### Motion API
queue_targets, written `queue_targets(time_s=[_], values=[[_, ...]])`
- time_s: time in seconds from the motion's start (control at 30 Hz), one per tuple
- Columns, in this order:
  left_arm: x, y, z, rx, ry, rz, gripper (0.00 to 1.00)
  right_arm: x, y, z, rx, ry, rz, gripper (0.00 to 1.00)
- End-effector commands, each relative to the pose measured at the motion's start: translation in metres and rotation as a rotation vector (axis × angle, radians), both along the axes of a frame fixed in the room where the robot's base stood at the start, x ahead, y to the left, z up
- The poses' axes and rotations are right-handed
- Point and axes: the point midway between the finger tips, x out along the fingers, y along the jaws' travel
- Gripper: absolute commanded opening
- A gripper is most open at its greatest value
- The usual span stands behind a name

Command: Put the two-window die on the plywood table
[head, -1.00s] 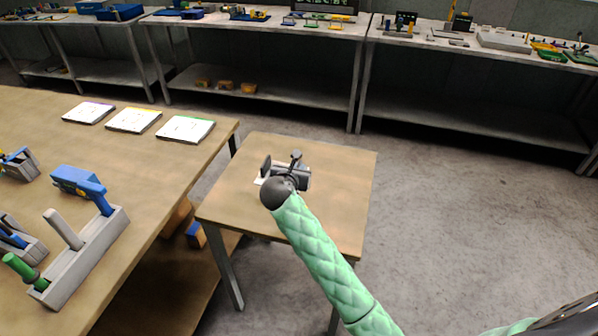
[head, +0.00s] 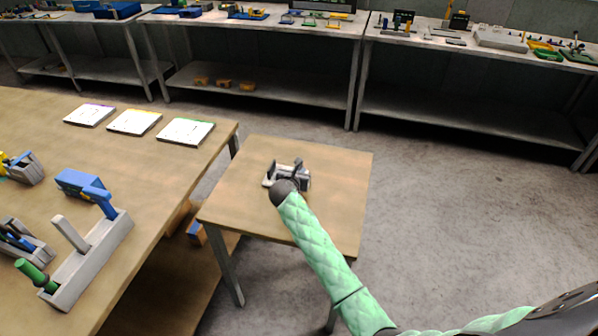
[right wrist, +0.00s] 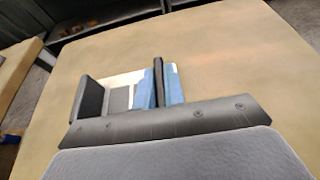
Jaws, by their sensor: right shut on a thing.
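The plywood table (head: 335,195) is the small square one at the centre of the head view. My right gripper (head: 285,172) is over its middle, partly hidden by my green-sleeved arm. It is shut on the two-window die, whose pale edge (head: 267,182) shows beside the fingers. In the right wrist view the gripper (right wrist: 125,90) has the die (right wrist: 118,98) between its dark fingers, with white, grey and blue parts. Both windows cannot be made out clearly. The die is at or close above the tabletop; contact cannot be told. My left gripper is not in view.
A larger wooden table (head: 150,165) stands at the left with three white cards, a grey holder (head: 90,260) and blue tools. Metal benches (head: 250,100) line the back wall. The plywood table is otherwise clear around the gripper.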

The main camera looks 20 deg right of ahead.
Motion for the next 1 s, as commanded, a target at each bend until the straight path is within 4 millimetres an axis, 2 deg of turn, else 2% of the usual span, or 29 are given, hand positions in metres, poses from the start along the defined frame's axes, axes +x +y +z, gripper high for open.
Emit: queue_targets(time_s=[0.47,0.5,0.6,1.0], values=[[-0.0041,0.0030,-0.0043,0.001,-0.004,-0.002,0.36,0.0003,-0.0002,-0.0078,-0.001,-0.002,0.000,0.00],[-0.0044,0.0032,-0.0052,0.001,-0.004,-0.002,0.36,0.0000,-0.0001,-0.0089,-0.001,0.000,0.000,0.17],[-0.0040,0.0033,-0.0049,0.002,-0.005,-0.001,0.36,0.0000,-0.0001,-0.0089,-0.001,0.000,0.000,0.33],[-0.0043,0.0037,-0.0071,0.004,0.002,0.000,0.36,-0.0044,0.0029,-0.0062,-0.001,-0.001,0.000,0.33]])
